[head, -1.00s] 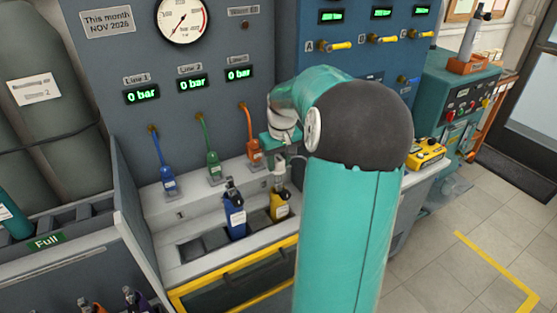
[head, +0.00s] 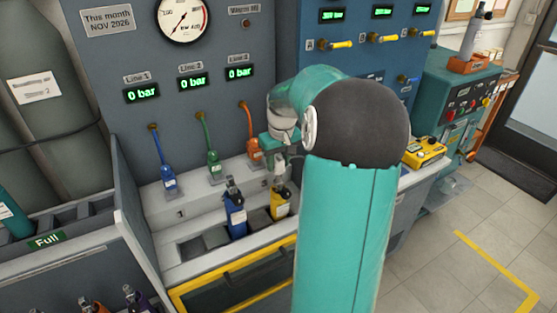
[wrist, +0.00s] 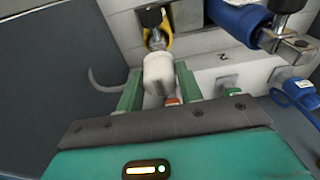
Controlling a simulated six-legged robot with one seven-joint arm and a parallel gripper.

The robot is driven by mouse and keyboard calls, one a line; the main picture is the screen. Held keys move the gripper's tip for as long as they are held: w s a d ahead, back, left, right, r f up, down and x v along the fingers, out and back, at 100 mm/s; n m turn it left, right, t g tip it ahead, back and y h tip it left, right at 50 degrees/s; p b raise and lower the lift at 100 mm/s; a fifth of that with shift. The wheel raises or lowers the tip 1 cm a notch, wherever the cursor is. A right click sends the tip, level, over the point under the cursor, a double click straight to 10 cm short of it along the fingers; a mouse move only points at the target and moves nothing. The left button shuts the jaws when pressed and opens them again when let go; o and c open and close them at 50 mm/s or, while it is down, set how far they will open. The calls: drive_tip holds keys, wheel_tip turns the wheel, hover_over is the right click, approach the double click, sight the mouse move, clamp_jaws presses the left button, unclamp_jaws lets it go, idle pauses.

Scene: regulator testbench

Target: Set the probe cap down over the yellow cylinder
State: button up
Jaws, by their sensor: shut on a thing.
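The yellow cylinder (head: 281,205) stands in a rack slot right of the blue cylinder (head: 235,218). My gripper (head: 280,158) is above the yellow cylinder, partly hidden by my arm. In the wrist view, my gripper (wrist: 158,88) is shut on the white probe cap (wrist: 159,73), between its two green fingers. The cap is lined up with the metal valve of the yellow cylinder (wrist: 167,20), at its top end. Part of the valve shows past the cap; I cannot tell whether they touch. The blue cylinder also shows in the wrist view (wrist: 240,20).
Blue, green and orange hose connectors (head: 212,165) hang along the panel behind. Empty slots (head: 191,250) lie left of the blue cylinder. A yellow device (head: 425,153) sits on the counter at right. A blue connector (wrist: 298,92) is at right in the wrist view.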

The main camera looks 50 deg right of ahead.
drive_tip(key=shift+f, duration=1.65)
idle(0.6)
drive_tip(key=o, duration=1.1)
drive_tip(key=r, duration=0.4)
drive_tip(key=s+r, duration=0.1)
drive_tip(key=r, duration=0.8)
drive_tip(key=shift+s+a+r, duration=0.25)
drive_tip(key=shift+s+r, duration=0.05)
drive_tip(key=shift+r, duration=0.05)
